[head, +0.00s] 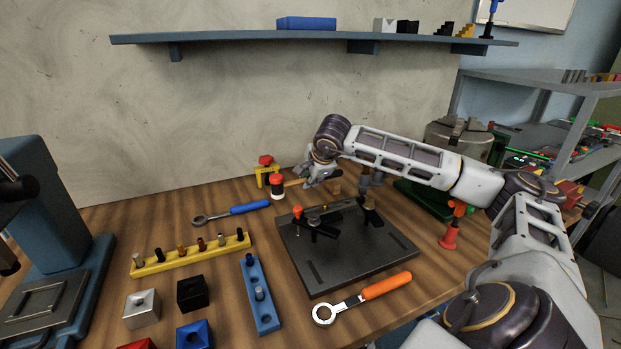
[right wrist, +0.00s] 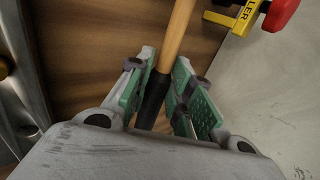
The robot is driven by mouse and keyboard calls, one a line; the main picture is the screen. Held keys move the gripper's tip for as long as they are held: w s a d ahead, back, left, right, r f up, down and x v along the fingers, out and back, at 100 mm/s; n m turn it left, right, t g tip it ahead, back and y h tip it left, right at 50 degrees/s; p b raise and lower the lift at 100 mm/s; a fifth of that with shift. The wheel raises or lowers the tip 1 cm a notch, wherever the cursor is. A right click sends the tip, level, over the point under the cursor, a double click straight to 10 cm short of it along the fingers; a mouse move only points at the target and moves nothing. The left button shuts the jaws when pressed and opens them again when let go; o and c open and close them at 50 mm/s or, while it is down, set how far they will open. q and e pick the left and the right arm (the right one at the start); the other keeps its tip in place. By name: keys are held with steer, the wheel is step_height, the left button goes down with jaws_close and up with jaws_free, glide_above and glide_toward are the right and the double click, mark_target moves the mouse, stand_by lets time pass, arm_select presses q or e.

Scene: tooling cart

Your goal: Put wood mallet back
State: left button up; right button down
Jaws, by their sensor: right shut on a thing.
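The wood mallet (head: 277,187) is near the back of the bench in the head view. Its head has a red-orange top and a pale lower end, and its wooden handle points right, toward my gripper. My right gripper (head: 308,178) is shut on the handle. In the right wrist view, the green pads of the gripper (right wrist: 162,90) close around the dark grip end of the wooden handle (right wrist: 177,38); the mallet head is outside that view. I cannot tell whether the mallet touches the bench. My left gripper is not in view.
A yellow item with a red knob (head: 266,163) stands just behind the mallet head. A blue-handled wrench (head: 240,209), a yellow bit rack (head: 190,256) and a dark fixture plate (head: 345,262) lie in front. A blue shelf (head: 250,38) hangs above.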

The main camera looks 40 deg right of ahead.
arm_select(q)
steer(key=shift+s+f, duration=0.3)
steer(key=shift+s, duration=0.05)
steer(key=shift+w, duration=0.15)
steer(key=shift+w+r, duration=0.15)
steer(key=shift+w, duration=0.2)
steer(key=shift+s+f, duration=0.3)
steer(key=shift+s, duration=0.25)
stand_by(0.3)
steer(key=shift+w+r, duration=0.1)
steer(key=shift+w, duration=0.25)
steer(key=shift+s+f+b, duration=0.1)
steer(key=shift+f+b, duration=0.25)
steer(key=shift+b, duration=0.2)
arm_select(e)
steer(key=shift+f, duration=0.4)
